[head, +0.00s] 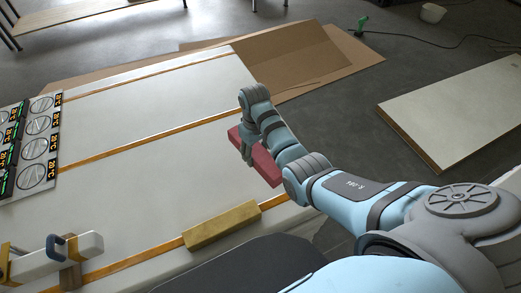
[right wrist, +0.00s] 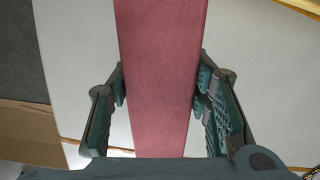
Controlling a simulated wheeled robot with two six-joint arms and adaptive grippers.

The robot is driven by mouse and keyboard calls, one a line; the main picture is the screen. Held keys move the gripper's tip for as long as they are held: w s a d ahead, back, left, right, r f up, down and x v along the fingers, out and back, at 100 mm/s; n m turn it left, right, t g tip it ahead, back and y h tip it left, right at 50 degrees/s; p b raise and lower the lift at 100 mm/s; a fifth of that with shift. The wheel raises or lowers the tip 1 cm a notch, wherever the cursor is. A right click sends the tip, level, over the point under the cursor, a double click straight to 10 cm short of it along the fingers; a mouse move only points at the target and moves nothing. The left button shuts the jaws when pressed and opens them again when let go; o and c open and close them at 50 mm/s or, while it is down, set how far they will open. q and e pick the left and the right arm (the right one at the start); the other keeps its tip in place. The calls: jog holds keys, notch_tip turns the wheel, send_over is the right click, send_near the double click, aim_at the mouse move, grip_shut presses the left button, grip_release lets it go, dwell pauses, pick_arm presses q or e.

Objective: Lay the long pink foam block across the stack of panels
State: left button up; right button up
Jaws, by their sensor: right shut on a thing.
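The long pink foam block (head: 262,164) is in my right gripper (head: 246,150), near the right edge of the stack of white panels (head: 150,165). In the right wrist view the pink block (right wrist: 162,70) runs lengthwise between the two fingers of the right gripper (right wrist: 160,105), with pads at both its sides. The gripper and forearm hide part of it in the head view. I cannot tell whether it touches the panel surface. The stack has orange strips between its pale sections. My left gripper is not in view.
A yellow block (head: 221,225) lies on the panels' near edge. A clamp-like tool (head: 75,250) is at the lower left, and a board of gauges (head: 38,140) at the left. Cardboard (head: 300,55) lies behind. A pale board (head: 460,115) is on the floor at right. Mid-panel is clear.

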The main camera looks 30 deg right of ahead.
aim_at(258, 179)
jog(key=s+f+m, duration=0.1)
jog(key=f+m, duration=0.1)
jog(key=shift+s+a+m, duration=0.25)
jog(key=shift+s+m, duration=0.05)
jog(key=shift+s, duration=0.1)
jog(key=shift+s+f, duration=0.1)
jog(key=shift+f, duration=0.3)
notch_tip(258, 179, down, 2)
jog(key=shift+d+f, duration=0.1)
jog(key=shift+d, duration=0.05)
notch_tip(258, 179, down, 4)
jog(key=b, duration=0.5)
jog(key=shift+f, duration=0.1)
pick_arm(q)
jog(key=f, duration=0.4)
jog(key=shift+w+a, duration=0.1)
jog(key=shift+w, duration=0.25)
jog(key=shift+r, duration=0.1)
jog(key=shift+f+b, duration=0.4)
pick_arm(e)
jog(key=shift+f, duration=0.45)
jog(key=o, duration=1)
